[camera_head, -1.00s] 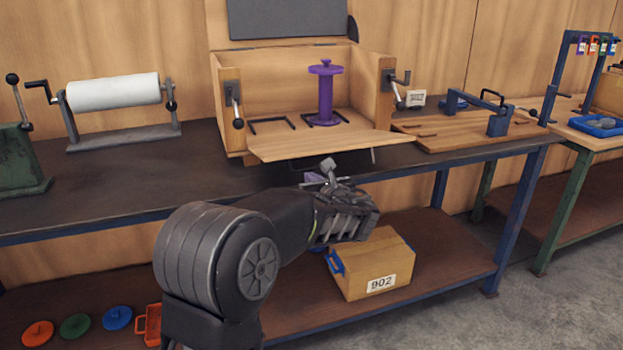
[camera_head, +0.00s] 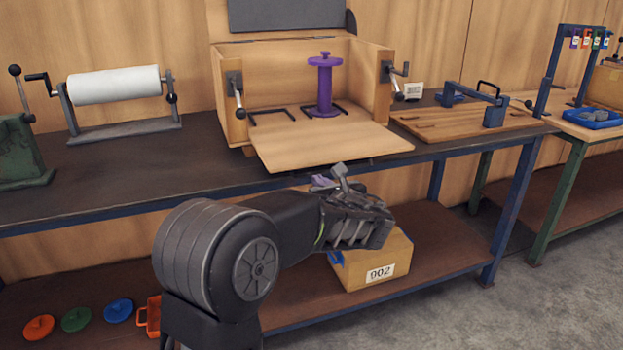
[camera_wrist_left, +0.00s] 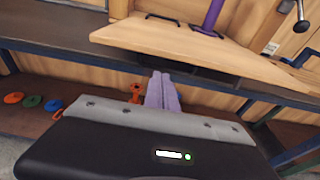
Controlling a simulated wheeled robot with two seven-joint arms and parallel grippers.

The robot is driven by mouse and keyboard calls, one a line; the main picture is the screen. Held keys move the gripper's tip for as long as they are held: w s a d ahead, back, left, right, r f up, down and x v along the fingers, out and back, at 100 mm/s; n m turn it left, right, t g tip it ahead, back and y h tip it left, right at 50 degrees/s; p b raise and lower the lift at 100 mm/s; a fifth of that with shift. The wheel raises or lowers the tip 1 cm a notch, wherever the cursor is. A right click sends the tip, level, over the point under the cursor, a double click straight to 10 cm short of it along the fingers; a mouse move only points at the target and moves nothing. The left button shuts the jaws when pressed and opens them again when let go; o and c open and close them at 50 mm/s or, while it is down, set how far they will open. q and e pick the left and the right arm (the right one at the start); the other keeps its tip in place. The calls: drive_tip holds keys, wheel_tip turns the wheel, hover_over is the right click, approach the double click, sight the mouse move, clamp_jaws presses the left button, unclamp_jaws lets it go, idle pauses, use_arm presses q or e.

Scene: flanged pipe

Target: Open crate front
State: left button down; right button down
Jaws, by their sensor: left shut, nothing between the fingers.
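The wooden crate (camera_head: 300,75) stands on the dark workbench with its lid raised at the back. Its front panel (camera_head: 325,146) is folded down and lies out over the bench's front edge. It also shows in the left wrist view (camera_wrist_left: 200,50). A purple flanged pipe (camera_head: 324,88) stands upright inside between dark brackets. Side latches with dark knobs sit at the left (camera_head: 236,95) and right (camera_head: 395,85) of the crate. My left gripper (camera_head: 322,182) is shut and empty, just in front of and below the panel; its purple fingers (camera_wrist_left: 162,92) show in the wrist view, apart from the panel.
A white roll on a stand (camera_head: 115,85) is left of the crate. A wooden board with a blue clamp (camera_head: 450,125) is at its right.

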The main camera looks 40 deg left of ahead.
use_arm(q)
drive_tip(key=v, duration=0.7)
drive_tip(key=shift+w+r+p, duration=0.15)
drive_tip(key=shift+r+p, duration=0.1)
drive_tip(key=shift+p, duration=0.1)
